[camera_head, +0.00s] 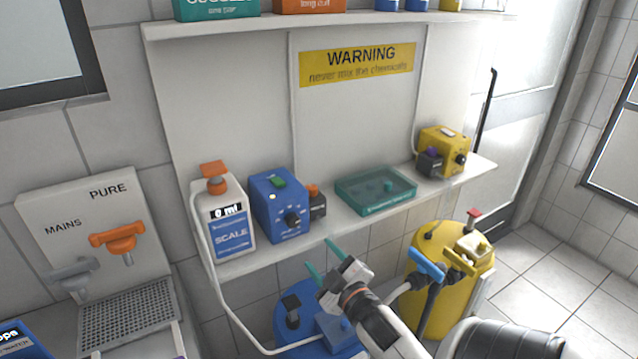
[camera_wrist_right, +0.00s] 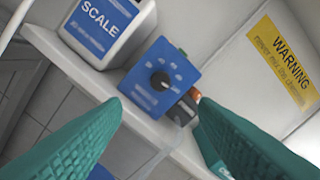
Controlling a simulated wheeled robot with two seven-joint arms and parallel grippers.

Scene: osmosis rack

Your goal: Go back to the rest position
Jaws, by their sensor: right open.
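My right gripper (camera_head: 328,262) is open and empty in the head view, below the front edge of the lower shelf and in front of the blue dosing box. Its two teal fingers also show spread apart in the right wrist view (camera_wrist_right: 160,118). The blue box (camera_head: 278,207) with a black knob and green button stands on the shelf; it shows between the fingers in the right wrist view (camera_wrist_right: 160,78), apart from them. My left gripper is not in view.
The lower shelf (camera_head: 330,222) also carries a white SCALE bottle (camera_head: 222,215), a teal tray (camera_head: 375,190) and a yellow box (camera_head: 444,150). Below stand a blue tank (camera_head: 300,318) and a yellow tank (camera_head: 455,290). MAINS and PURE taps (camera_head: 118,240) are at left. Open floor (camera_head: 560,275) lies right.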

